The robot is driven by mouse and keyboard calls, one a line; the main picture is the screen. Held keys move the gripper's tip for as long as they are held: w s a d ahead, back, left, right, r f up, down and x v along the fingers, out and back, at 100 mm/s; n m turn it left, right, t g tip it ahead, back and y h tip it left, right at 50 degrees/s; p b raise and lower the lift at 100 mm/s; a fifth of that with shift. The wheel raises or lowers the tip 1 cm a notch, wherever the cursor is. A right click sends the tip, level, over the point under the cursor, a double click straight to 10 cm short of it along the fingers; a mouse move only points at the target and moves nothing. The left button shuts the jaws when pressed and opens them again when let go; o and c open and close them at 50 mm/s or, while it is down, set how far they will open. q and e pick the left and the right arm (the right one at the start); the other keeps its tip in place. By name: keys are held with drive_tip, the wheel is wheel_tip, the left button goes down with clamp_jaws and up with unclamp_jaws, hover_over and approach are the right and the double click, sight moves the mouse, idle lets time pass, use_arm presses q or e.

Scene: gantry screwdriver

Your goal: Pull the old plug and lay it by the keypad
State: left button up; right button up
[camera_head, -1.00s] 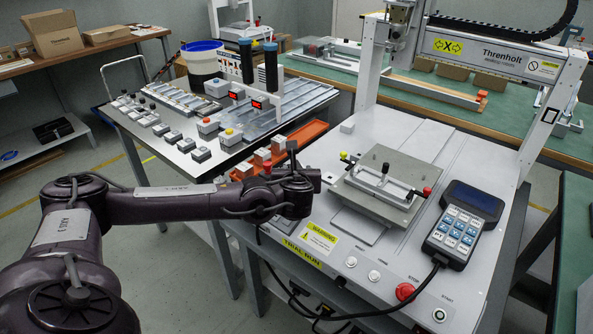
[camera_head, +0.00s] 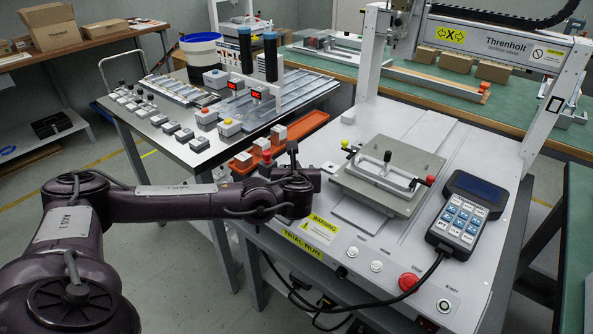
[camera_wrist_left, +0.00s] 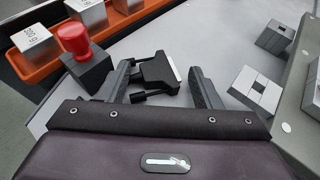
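The keypad (camera_head: 463,215) is a dark handheld pendant with blue and white keys, lying at the right of the white machine bed, with a cable running off its lower end. My left gripper (camera_head: 306,178) is above the bed's left edge, left of the clamp plate. In the left wrist view its two dark fingers (camera_wrist_left: 160,78) are apart. A black piece with a pale edge (camera_wrist_left: 155,72) shows between them; it may be the plug, and I cannot tell whether the fingers touch it. My right gripper is not in view.
A red-knobbed black block (camera_wrist_left: 80,55) stands beside the left finger, near an orange tray (camera_head: 300,133) of metal blocks. The grey clamp plate (camera_head: 388,178) is right of my gripper. Red and white buttons line the front edge. Bare bed lies left of the keypad.

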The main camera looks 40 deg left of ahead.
use_arm(q)
drive_tip(key=shift+o, duration=1)
drive_tip(key=v, duration=0.7)
drive_tip(key=shift+s+d+r, duration=0.15)
drive_tip(key=shift+s+d, duration=0.05)
drive_tip(key=shift+s, duration=0.1)
